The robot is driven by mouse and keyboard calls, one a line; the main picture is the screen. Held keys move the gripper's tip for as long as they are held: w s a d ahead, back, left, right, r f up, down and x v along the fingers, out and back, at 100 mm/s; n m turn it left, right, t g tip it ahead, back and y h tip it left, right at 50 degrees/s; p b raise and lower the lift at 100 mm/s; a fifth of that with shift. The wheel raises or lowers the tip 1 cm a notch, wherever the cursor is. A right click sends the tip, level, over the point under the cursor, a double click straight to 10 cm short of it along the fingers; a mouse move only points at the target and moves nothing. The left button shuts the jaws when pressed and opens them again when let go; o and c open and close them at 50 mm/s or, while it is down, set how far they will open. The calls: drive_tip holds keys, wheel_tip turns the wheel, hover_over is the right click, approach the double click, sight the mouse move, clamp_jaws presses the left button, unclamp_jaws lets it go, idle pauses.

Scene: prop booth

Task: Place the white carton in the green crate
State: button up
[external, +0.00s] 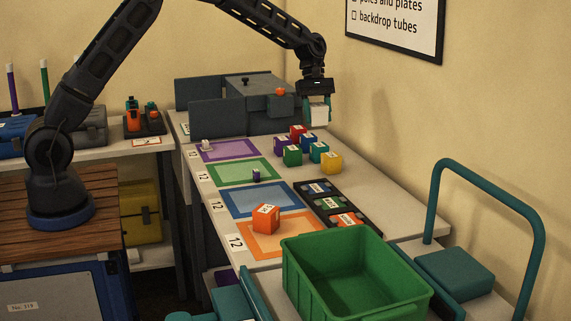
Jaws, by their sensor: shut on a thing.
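My gripper (316,98) points down above the far right part of the table. It is shut on the white carton (319,115), a small pale box held between the fingers. The carton is in the air, above and behind the group of coloured blocks. The green crate (352,246) stands at the near end of the table, lower in the picture and well apart from my gripper.
Several coloured blocks (331,162) sit below the gripper. A black tray (336,207) with small labelled items lies behind the crate. An orange cube (265,218) sits on the orange-framed mat. A grey box (252,93) stands at the back. A teal handle (487,200) rises right of the crate.

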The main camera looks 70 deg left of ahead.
drive_tip(key=d+m, duration=0.2)
drive_tip(key=d, duration=1.4)
drive_tip(key=m+g+y, duration=0.1)
drive_tip(key=m+g, duration=0.2)
drive_tip(key=m, duration=0.3)
hover_over(348, 312)
wheel_tip(348, 312, down, 19)
drive_tip(key=shift+s+f, duration=0.1)
drive_tip(key=shift+f, duration=0.15)
drive_tip(key=o, duration=1)
drive_tip(key=shift+o, duration=0.2)
